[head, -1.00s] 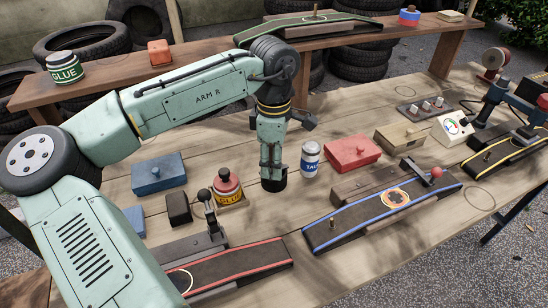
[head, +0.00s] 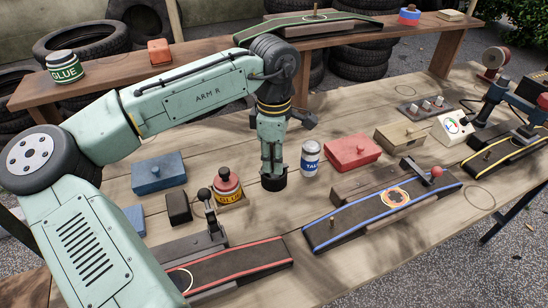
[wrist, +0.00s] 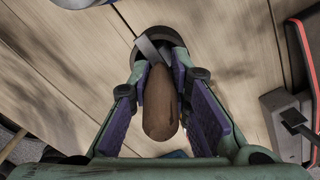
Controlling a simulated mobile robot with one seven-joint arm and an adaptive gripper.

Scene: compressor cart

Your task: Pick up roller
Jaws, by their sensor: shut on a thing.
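The roller has a brown wooden handle (wrist: 160,106), a grey metal bracket and a dark round end. In the wrist view the handle lies between my gripper's purple-padded fingers (wrist: 160,75), which close on it near the bracket. In the head view my gripper (head: 272,166) points straight down over the bench, left of the talc can. The roller's dark end (head: 273,183) shows just below the fingers, at or very near the wood; I cannot tell if it touches. The handle is hidden by the fingers in the head view.
A talc can (head: 310,157) stands close on the right, with a red box (head: 352,154) beyond. A glue tin (head: 228,188) and a blue box (head: 159,173) are on the left. A blue-edged belt stand (head: 340,229) lies in front. Bare wood surrounds the roller.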

